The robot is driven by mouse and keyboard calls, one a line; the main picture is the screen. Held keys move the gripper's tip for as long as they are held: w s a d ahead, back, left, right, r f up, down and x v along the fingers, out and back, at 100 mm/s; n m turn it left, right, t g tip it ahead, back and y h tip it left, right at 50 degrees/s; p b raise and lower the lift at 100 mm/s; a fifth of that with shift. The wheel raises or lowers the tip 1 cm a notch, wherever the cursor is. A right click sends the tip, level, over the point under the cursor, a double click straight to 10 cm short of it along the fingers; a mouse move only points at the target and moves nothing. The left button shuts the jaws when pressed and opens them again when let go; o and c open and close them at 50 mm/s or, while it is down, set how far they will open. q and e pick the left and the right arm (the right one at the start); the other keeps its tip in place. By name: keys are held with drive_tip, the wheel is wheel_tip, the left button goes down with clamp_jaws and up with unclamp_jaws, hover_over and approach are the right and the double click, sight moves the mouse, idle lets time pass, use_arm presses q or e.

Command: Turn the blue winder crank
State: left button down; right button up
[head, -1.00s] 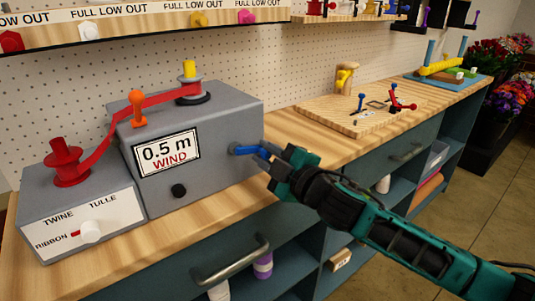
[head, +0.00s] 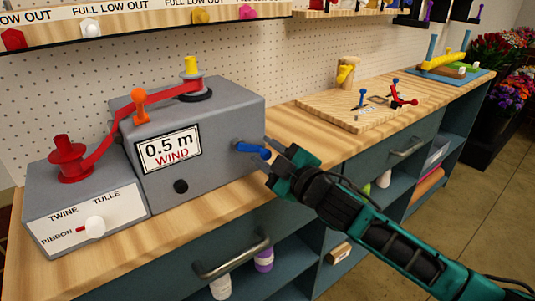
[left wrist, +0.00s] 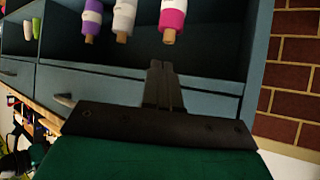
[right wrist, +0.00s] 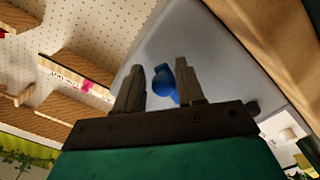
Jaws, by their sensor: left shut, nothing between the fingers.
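The blue winder crank (head: 251,150) sticks out from the right side of the grey winder box (head: 215,155), which is labelled "0.5 m WIND". My right gripper (head: 270,159) is at the crank's outer end with its fingers apart. In the right wrist view the blue crank handle (right wrist: 163,82) shows between the two open fingers (right wrist: 158,88), with a gap beside it. My left gripper (left wrist: 162,88) shows only in the left wrist view, its fingers together and empty, facing the shelves under the counter.
A grey unit (head: 85,205) with a red spool and a white selector knob stands left of the winder. A wooden board (head: 365,103) with small tools lies further along the counter. A drawer handle (head: 232,259) projects below the counter's front edge.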

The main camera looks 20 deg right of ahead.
drive_tip(key=shift+o, duration=0.8)
use_arm(q)
drive_tip(key=shift+r, duration=0.1)
use_arm(e)
drive_tip(key=shift+f, duration=0.1)
drive_tip(key=shift+s, duration=0.2)
use_arm(q)
drive_tip(key=shift+w+d, duration=0.1)
use_arm(e)
drive_tip(key=v, duration=1.2)
drive_tip(key=shift+s, duration=0.25)
drive_tip(key=shift+d, duration=0.1)
